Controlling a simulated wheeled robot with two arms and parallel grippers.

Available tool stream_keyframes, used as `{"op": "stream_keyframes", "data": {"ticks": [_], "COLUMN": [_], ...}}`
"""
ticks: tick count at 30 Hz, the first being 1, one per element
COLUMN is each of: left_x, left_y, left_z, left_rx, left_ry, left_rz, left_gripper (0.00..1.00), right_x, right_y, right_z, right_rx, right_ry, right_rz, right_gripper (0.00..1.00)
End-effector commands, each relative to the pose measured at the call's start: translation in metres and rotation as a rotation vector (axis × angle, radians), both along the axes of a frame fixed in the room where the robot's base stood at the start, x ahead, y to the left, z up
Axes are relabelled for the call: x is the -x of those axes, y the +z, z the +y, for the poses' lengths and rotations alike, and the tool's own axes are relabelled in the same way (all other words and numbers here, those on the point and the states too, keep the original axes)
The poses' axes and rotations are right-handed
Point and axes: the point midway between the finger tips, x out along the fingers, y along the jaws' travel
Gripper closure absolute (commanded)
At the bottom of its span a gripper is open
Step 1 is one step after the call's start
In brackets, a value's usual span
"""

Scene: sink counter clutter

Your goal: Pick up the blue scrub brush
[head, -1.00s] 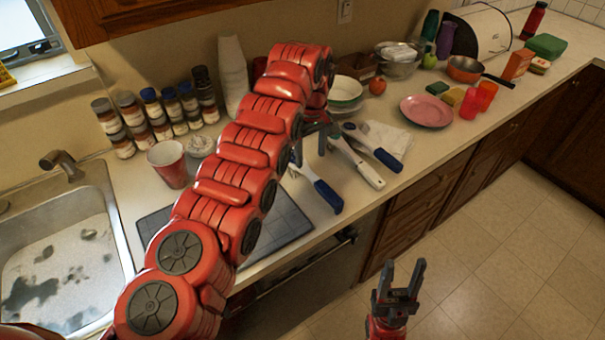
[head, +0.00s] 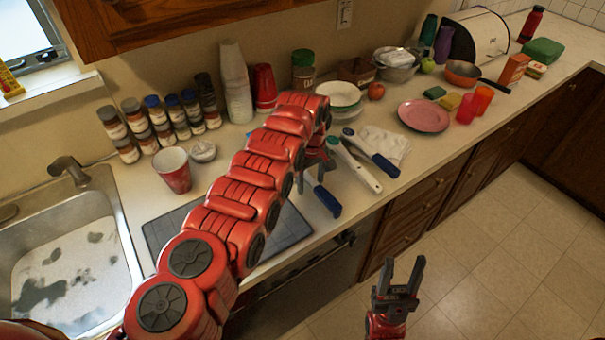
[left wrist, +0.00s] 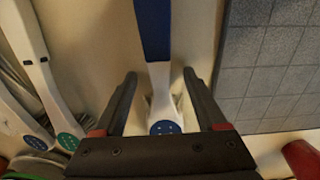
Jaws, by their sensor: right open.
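The blue scrub brush (head: 326,200) lies on the counter beside the dark mat, its blue handle pointing toward the front edge. In the left wrist view its blue handle (left wrist: 153,30) and white neck show, with a blue dotted disc at the head end. My left gripper (left wrist: 160,74) is open, one finger on each side of the brush's neck. I cannot tell whether the fingers touch it. In the head view my red left arm partly hides this gripper (head: 314,172) and the brush head. My right gripper (head: 403,264) is open and empty, in front of the counter.
A white-handled brush (head: 357,167) and another blue-handled brush (head: 372,152) lie just right. The dark mat (head: 285,232) is on the left. A red cup (head: 173,170), spice jars and the sink (head: 70,250) are further left. A pink plate (head: 423,116) sits right.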

Motion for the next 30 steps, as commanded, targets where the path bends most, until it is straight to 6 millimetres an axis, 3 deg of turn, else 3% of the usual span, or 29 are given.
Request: {"op": "stream_keyframes", "data": {"ticks": [2, 12, 23, 30], "left_x": [0.000, 0.000, 0.000, 0.000], "left_y": [0.000, 0.000, 0.001, 0.024], "left_z": [0.000, 0.000, 0.000, 0.001], "left_rx": [0.000, 0.000, 0.000, 0.000], "left_ry": [0.000, 0.000, 0.001, 0.001], "left_rz": [0.000, 0.001, 0.001, 0.001], "left_gripper": [0.39, 1.00, 1.00, 1.00], "right_x": [0.000, 0.000, 0.000, 0.000], "right_y": [0.000, 0.000, 0.001, 0.020], "right_z": [0.000, 0.000, 0.000, 0.000], "right_rx": [0.000, 0.000, 0.000, 0.000], "right_ry": [0.000, 0.000, 0.000, 0.000], "right_rz": [0.000, 0.000, 0.000, 0.000], "right_gripper": [0.50, 0.50, 0.50, 0.50]}}
